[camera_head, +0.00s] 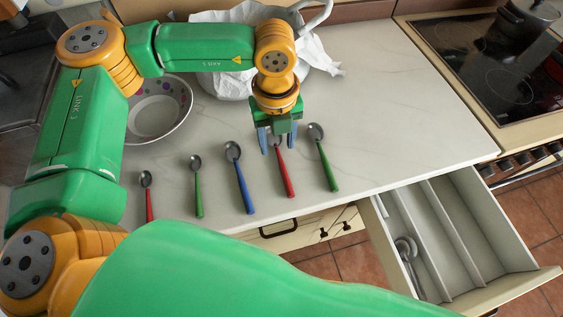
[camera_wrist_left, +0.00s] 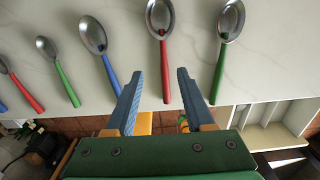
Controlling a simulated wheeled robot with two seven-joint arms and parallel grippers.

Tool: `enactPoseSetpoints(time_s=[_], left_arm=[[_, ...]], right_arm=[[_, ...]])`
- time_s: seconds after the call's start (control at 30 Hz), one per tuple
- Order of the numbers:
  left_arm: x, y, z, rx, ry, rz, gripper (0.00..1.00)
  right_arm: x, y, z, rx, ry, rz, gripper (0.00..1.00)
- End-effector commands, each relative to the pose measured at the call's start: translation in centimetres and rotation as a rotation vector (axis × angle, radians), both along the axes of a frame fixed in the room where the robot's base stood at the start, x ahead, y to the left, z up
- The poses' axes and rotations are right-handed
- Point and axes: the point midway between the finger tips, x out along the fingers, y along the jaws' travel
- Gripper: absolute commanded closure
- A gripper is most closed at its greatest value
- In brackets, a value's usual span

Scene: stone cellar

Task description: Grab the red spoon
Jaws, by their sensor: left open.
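Two red-handled spoons lie on the white countertop. The larger red spoon (camera_head: 287,180) lies second from the right in the row, its metal bowl partly hidden by my gripper; it also shows in the left wrist view (camera_wrist_left: 164,72). The smaller red spoon (camera_head: 149,205) is at the left end of the row in the head view, and at the left in the wrist view (camera_wrist_left: 27,93). My left gripper (camera_head: 277,142) is open and empty, above the larger red spoon's bowl end. In the wrist view that handle shows between the fingertips (camera_wrist_left: 160,75). My right gripper is out of view.
A blue spoon (camera_head: 242,186) and a green spoon (camera_head: 325,165) flank the larger red one; another green spoon (camera_head: 198,195) lies further left. A bowl (camera_head: 160,115) stands behind. An open drawer (camera_head: 470,240) is at right, below the counter edge, near a stove (camera_head: 490,70).

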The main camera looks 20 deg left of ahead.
Motion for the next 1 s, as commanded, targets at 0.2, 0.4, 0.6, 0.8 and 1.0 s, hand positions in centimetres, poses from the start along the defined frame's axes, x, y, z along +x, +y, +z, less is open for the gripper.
enactPoseSetpoints(time_s=[0.2,0.4,0.6,0.8,1.0], left_arm=[[0.0,-0.8,-3.1,0.002,0.005,-0.001,0.46],[0.1,-0.7,-5.8,0.0,0.0,0.001,0.46],[0.1,-0.7,-5.8,0.001,-0.001,0.001,0.6],[0.1,-0.7,-5.8,0.001,-0.001,0.001,1.0],[0.1,-0.7,-5.8,0.001,-0.001,0.001,1.0]], right_arm=[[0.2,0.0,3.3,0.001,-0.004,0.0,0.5],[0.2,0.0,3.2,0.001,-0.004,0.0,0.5],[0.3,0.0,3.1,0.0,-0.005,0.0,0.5],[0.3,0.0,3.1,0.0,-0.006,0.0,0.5],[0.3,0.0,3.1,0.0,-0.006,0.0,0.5]])
